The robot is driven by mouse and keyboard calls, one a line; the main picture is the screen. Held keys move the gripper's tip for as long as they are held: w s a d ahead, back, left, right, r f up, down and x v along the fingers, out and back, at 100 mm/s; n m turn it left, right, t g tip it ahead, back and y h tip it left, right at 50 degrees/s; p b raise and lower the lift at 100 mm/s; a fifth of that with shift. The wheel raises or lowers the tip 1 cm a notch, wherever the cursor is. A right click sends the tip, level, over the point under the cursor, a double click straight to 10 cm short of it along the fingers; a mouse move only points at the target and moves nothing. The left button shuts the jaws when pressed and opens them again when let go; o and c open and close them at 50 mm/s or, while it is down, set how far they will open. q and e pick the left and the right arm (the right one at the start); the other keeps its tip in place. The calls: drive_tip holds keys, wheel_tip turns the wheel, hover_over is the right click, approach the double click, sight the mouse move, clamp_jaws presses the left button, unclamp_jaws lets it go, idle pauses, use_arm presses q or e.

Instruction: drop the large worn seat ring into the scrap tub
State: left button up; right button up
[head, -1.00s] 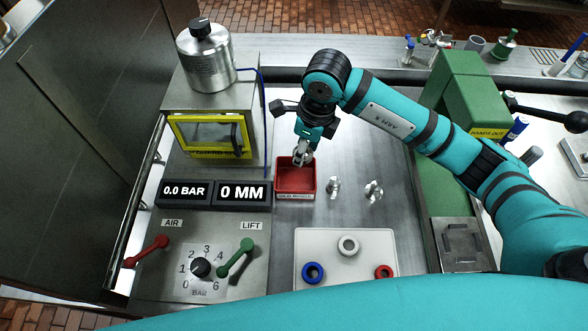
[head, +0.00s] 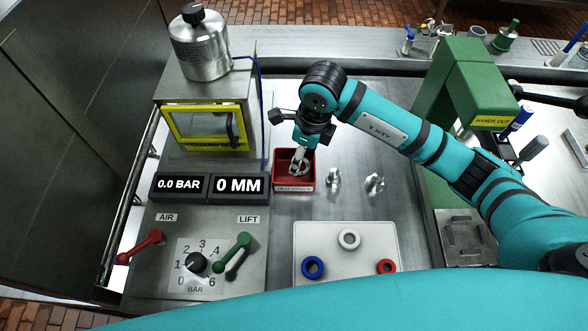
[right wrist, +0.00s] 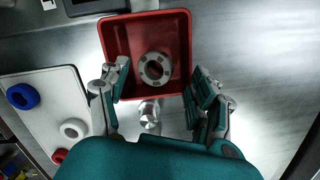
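The red scrap tub (head: 293,187) stands on the steel bench with a lettered label on its front. The worn metal seat ring (right wrist: 154,68), grey with small holes around its face, shows inside the tub walls, apart from the fingers. It also shows in the head view (head: 302,168), partly covered by my gripper. My right gripper (right wrist: 156,90) is over the tub with its fingers spread wide and nothing between them. It also shows in the head view (head: 298,160). My left gripper is not in view.
Two shiny metal parts (head: 334,179) (head: 374,183) stand right of the tub. A white tray (head: 345,265) in front holds a white ring (head: 349,239), a blue ring (head: 313,267) and a red ring (head: 386,267). A control panel (head: 165,265) is at left, a green press (head: 465,90) at right.

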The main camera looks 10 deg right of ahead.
wheel_tip(320, 180, up, 12)
drive_tip(key=s+d, duration=0.1)
drive_tip(key=shift+d, duration=0.25)
idle(0.4)
drive_tip(key=shift+s+f, duration=0.1)
